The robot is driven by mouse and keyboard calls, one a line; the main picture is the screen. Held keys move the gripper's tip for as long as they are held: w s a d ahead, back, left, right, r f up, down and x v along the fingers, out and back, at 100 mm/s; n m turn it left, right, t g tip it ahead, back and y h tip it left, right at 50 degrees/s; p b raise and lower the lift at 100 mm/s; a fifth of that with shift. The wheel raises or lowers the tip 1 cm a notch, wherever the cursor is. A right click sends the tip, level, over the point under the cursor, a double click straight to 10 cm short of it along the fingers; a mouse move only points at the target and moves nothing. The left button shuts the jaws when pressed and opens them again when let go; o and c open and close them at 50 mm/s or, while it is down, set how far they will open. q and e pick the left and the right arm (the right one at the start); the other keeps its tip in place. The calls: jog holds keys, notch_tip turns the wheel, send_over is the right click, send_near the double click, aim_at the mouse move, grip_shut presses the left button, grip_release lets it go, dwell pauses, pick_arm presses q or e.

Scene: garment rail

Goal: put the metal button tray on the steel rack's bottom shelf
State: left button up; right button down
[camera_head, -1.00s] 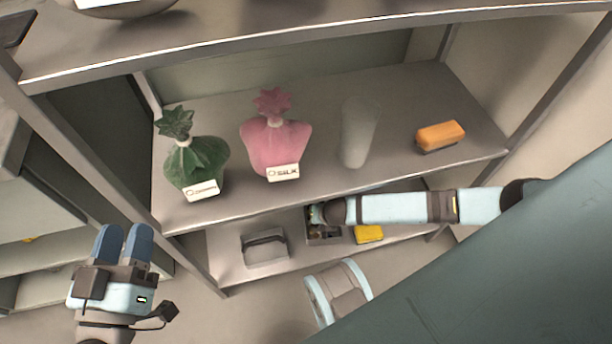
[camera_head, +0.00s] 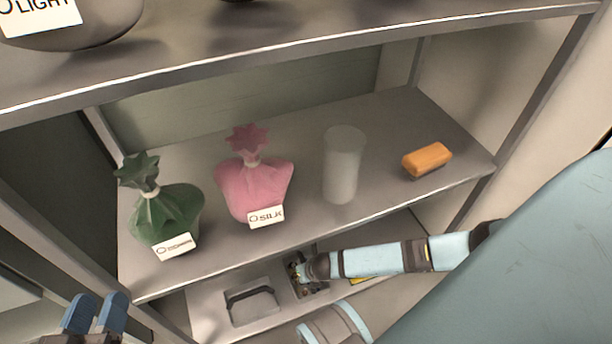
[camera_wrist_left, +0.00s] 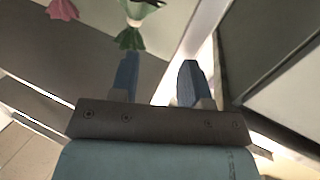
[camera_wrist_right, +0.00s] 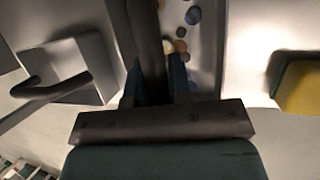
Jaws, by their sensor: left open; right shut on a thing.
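The metal button tray (camera_head: 312,290) is low in the rack, at the bottom shelf (camera_head: 208,312). My right arm hides part of it. Several round coloured buttons (camera_wrist_right: 181,22) show inside the tray in the right wrist view. I cannot tell whether the tray rests fully on the shelf. My left gripper (camera_head: 95,312) is open and empty, left of the steel rack (camera_head: 300,66); its two blue fingers stand apart in the left wrist view (camera_wrist_left: 158,78).
A grey box with a dark handle (camera_head: 251,308) stands left of the tray, and a yellow block (camera_wrist_right: 300,84) to its right. The shelf above holds a green sack (camera_head: 165,212), a pink sack (camera_head: 252,187), a pale cylinder (camera_head: 342,165) and an orange block (camera_head: 427,158).

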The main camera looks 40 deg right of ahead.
pick_arm(q)
jog(key=shift+r, duration=0.1)
pick_arm(e)
jog(key=c, duration=1.1)
grip_release()
jog(key=shift+o, duration=0.2)
jog(key=shift+r+p, duration=0.35)
jog(key=p+v, duration=0.2)
jog(key=v, duration=0.3)
jog(key=shift+d+p, duration=0.1)
jog(key=shift+p, duration=0.3)
pick_arm(q)
notch_tip(320, 180, up, 7)
jog(key=n+t+p, duration=0.1)
jog(key=t+p, duration=0.1)
jog(key=shift+s+p, duration=0.35)
pick_arm(e)
jog(key=v, duration=0.6)
jog(key=shift+s, duration=0.2)
jog(key=shift+r, duration=0.1)
